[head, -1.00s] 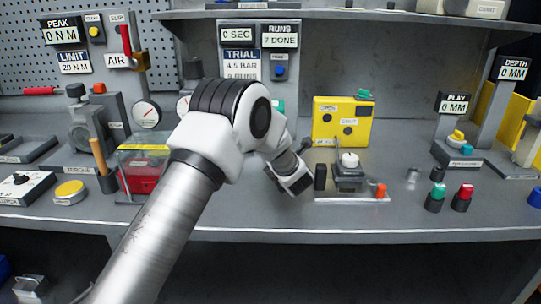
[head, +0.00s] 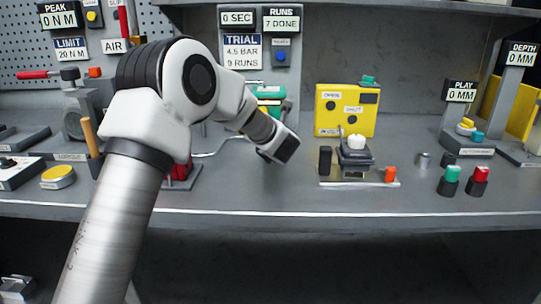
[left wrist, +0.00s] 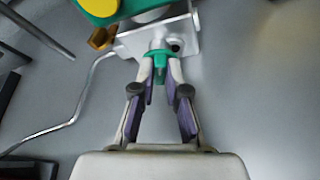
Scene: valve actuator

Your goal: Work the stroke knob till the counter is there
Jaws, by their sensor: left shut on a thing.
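In the left wrist view, my left gripper (left wrist: 160,72) is shut on a small green knob (left wrist: 160,62) at the front of a pale metal block (left wrist: 185,38). A green body with a yellow disc (left wrist: 100,5) shows above it, cut off by the frame edge. In the head view, my wrist hides the fingers and the knob. The green actuator (head: 268,93) shows partly behind my arm. The RUNS counter (head: 282,22) reads 7 DONE, and the SEC display (head: 238,18) reads 0. The TRIAL card (head: 241,52) reads 4.5 BAR and what looks like 9 RUNS. My right gripper is not in view.
Green (head: 451,176) and red (head: 479,177) buttons are farther right. A bent metal tube (left wrist: 75,110) runs left of the gripper. The bench front is clear.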

